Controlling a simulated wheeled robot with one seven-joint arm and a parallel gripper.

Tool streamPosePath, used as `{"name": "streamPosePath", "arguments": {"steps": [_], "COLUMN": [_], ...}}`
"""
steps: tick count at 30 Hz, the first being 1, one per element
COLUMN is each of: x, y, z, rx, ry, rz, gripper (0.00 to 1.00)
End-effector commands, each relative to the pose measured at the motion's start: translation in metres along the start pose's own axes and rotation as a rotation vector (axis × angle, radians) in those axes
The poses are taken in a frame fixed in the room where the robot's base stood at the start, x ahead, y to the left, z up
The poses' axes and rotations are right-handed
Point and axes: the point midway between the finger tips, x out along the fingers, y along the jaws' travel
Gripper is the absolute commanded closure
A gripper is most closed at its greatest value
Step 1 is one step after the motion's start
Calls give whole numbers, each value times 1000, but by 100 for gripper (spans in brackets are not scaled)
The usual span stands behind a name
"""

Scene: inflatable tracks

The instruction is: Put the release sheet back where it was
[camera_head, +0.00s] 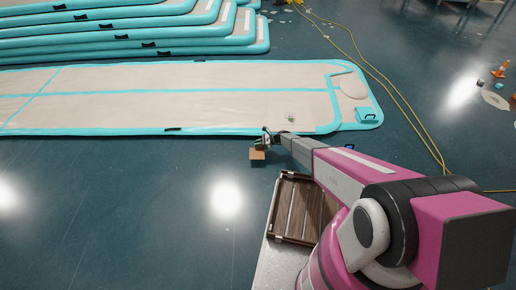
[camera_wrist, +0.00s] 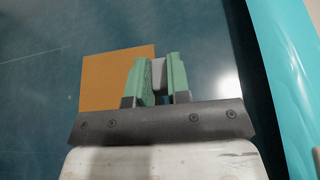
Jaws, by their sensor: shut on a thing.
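My gripper (camera_head: 267,141) is low over the blue floor, just in front of the near edge of the long inflatable track (camera_head: 230,130). A small tan-orange square, likely the release sheet (camera_head: 257,154), hangs at its tip. In the wrist view the sheet (camera_wrist: 108,75) shows as a flat orange square beside and behind the green fingers (camera_wrist: 158,82), which are shut on it. The fingers cover its right part, and the exact grip is hidden. I cannot tell how high the sheet is above the floor.
A slatted brown wooden tray (camera_head: 276,213) sits by my arm. A yellow cable (camera_head: 412,112) crosses the floor at right. Stacked tracks (camera_head: 130,45) stand behind. The left foreground floor is clear.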

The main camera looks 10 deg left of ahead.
Motion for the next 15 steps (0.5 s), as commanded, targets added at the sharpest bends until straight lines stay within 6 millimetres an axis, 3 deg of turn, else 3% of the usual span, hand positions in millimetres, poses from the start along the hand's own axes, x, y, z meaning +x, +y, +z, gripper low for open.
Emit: {"name": "streamPosePath", "arguments": {"steps": [1,3,8,15], "x": [3,5,8,19], "y": [-12,-18,-21,-22], "z": [-7,-10,-18,-46], "rx": [0,0,1,1], "ry": [0,0,0,0], "rz": [0,0,0,-1], "gripper": [100,100,100,100]}}
